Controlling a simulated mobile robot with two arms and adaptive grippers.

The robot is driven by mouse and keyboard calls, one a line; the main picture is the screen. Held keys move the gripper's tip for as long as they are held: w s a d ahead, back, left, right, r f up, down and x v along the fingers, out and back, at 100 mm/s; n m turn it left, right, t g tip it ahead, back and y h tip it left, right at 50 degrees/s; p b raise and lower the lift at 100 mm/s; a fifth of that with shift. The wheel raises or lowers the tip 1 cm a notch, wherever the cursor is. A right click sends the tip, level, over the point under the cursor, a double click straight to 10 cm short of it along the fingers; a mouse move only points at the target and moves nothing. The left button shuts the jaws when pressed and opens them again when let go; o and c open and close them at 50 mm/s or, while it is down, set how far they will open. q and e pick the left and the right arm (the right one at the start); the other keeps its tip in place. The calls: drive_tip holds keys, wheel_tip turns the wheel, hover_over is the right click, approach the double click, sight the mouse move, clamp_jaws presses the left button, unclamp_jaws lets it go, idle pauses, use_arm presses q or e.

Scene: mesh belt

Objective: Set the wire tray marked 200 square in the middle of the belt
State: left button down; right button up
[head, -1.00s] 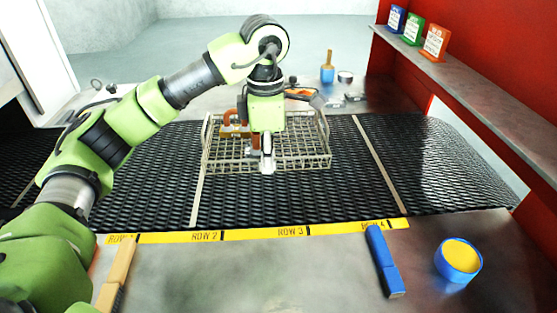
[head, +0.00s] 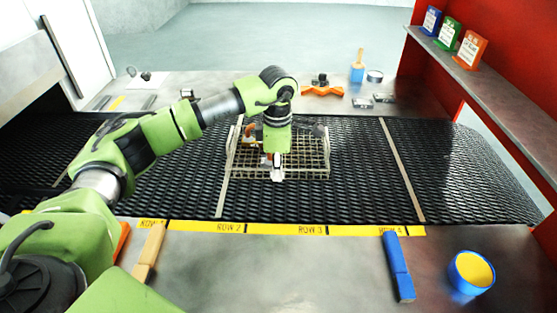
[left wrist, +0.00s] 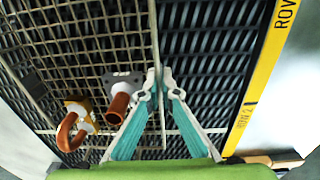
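The wire tray (head: 315,178) is on or just above the black mesh belt (head: 330,203), between two pale cross strips and much closer to the left one. It holds a copper-coloured bent pipe (left wrist: 66,132) and a brown pipe piece with a grey flange (left wrist: 120,97). I cannot read a 200 mark on it. My left gripper (head: 277,178) points down at the tray's near side. In the left wrist view its teal-padded fingers (left wrist: 162,80) close in at the tips on either side of the tray's rim wire. My right gripper is not in view.
A yellow strip (head: 285,229) marked with rows edges the near counter. A blue block (head: 397,267), a wooden block (head: 150,250) and a blue tub (head: 472,272) lie there. Orange-handled things (head: 322,91) and a brush pot (head: 357,73) stand beyond the belt. Belt right of the tray is clear.

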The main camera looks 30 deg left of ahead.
use_arm(q)
drive_tip(key=c, duration=2.7)
unclamp_jaws()
drive_tip(key=o, duration=0.4)
drive_tip(key=shift+s+d, duration=0.1)
drive_tip(key=shift+r, duration=0.1)
drive_tip(key=shift+r+b, duration=0.3)
drive_tip(key=shift+r, duration=0.05)
drive_tip(key=r+b, duration=0.1)
drive_tip(key=r, duration=0.4)
drive_tip(key=r+b, duration=0.1)
drive_tip(key=r, duration=0.5)
drive_tip(key=shift+s+d+r+b, duration=0.1)
drive_tip(key=shift+s+b, duration=0.1)
drive_tip(key=shift+b, duration=0.1)
